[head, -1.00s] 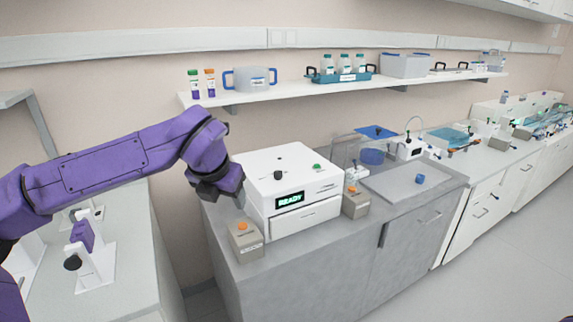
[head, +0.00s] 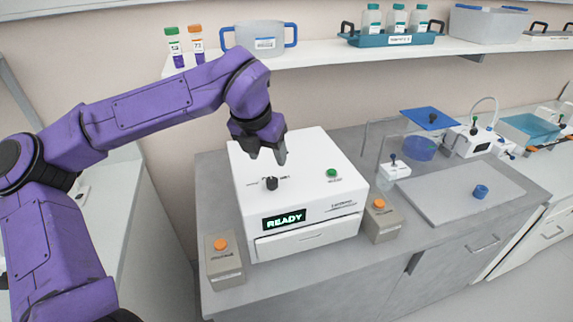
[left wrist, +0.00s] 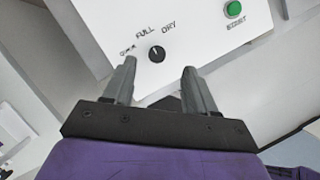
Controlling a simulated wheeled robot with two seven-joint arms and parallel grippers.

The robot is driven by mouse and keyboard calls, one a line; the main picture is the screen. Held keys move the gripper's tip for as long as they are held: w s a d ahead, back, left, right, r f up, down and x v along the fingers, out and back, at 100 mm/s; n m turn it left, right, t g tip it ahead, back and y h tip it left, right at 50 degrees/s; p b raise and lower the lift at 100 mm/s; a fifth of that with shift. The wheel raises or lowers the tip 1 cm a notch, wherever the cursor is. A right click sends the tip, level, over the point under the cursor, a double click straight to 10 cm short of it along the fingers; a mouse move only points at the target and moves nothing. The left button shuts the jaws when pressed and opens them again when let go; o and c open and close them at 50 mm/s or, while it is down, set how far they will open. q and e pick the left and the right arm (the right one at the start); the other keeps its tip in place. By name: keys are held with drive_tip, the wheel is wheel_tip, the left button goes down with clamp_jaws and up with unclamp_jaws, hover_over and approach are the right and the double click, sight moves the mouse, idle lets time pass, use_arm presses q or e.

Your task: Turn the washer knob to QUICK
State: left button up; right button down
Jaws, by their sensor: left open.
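The washer (head: 300,205) is a white box with a lit READY display (head: 284,219) on its front. Its black knob (head: 271,184) stands on the top face; it also shows in the left wrist view (left wrist: 156,54). There, labels curve around it: a hard-to-read one at left, probably QUICK, then FULL and DRY. The knob's pale mark points up in that picture, roughly at FULL. My left gripper (head: 268,158) is open and empty above the washer, behind the knob in the head view. In the left wrist view its fingertips (left wrist: 159,66) lie either side of the knob, apart from it.
A green START button (head: 332,173) is on the washer's top at right. Grey boxes with orange buttons stand at left (head: 224,262) and right (head: 382,222). A shelf (head: 330,55) with bottles and tubs runs above. A grey tray (head: 450,200) lies at right.

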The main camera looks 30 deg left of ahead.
sight(273, 179)
use_arm(q)
drive_tip(key=f, duration=0.1)
drive_tip(key=f+p, duration=0.1)
drive_tip(key=f, duration=0.1)
drive_tip(key=s+f, duration=0.1)
drive_tip(key=f, duration=0.1)
drive_tip(key=shift+a+f+p, duration=0.15)
drive_tip(key=shift+a+p, duration=0.05)
drive_tip(key=shift+p, duration=0.2)
drive_tip(key=w+f, duration=0.3)
drive_tip(key=shift+w+f, duration=0.2)
drive_tip(key=shift+f, duration=0.05)
drive_tip(key=shift+s+r, duration=0.15)
drive_tip(key=shift+s, duration=0.15)
drive_tip(key=shift+s+r, duration=0.15)
drive_tip(key=shift+s, duration=0.1)
drive_tip(key=shift+c, duration=1.3)
drive_tip(key=c, duration=0.8)
use_arm(e)
drive_tip(key=s+r, duration=0.2)
drive_tip(key=shift+s+r, duration=0.15)
drive_tip(key=shift+r, duration=0.15)
